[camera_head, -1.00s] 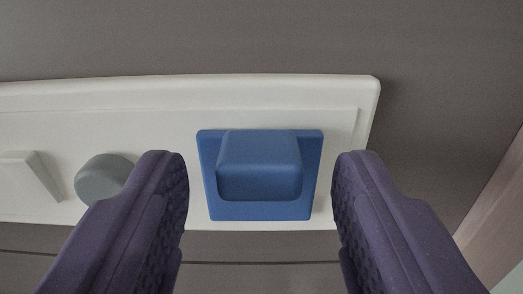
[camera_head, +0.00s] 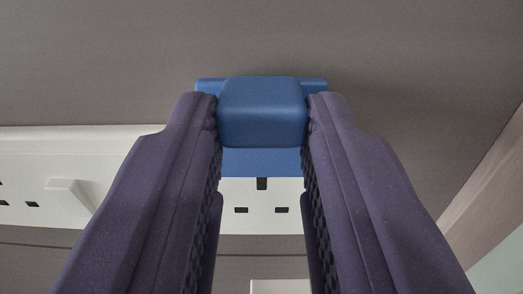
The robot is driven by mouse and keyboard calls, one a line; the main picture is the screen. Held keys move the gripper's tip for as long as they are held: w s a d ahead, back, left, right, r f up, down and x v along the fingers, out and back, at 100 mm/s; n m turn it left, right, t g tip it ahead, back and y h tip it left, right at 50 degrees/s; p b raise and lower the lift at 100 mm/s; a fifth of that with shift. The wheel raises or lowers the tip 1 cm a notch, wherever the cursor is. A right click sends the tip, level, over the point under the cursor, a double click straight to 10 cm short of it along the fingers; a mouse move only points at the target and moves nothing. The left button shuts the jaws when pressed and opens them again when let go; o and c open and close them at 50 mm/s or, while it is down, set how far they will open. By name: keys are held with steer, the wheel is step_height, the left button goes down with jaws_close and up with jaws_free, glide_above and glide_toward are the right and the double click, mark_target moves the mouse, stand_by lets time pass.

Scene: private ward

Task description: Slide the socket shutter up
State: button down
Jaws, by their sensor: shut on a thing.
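The blue socket shutter (camera_head: 262,161) has a raised blocky grip (camera_head: 262,112) on its front. My gripper (camera_head: 262,118) is shut on this grip, with one purple finger pressed against each side. The shutter's top edge stands above the upper edge of the white socket panel (camera_head: 100,150). Below the shutter a socket (camera_head: 262,200) shows between my fingers, with one upright slot and two flat slots uncovered. My fingers hide parts of the panel on both sides.
A white rocker switch (camera_head: 70,195) and more socket slots lie on the panel at the left. A pale object (camera_head: 280,286) shows at the bottom between my fingers. A wooden edge (camera_head: 490,190) runs along the right. The grey wall above is clear.

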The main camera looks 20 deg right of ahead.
step_height(320, 180, up, 2)
steer(key=shift+r, duration=0.1)
steer(key=c, duration=0.8)
jaws_free()
steer(key=shift+c, duration=0.2)
steer(key=b+v, duration=0.1)
steer(key=v, duration=0.6)
steer(key=shift+s+a, duration=0.15)
steer(key=shift+s, duration=0.2)
steer(key=shift+b, duration=0.3)
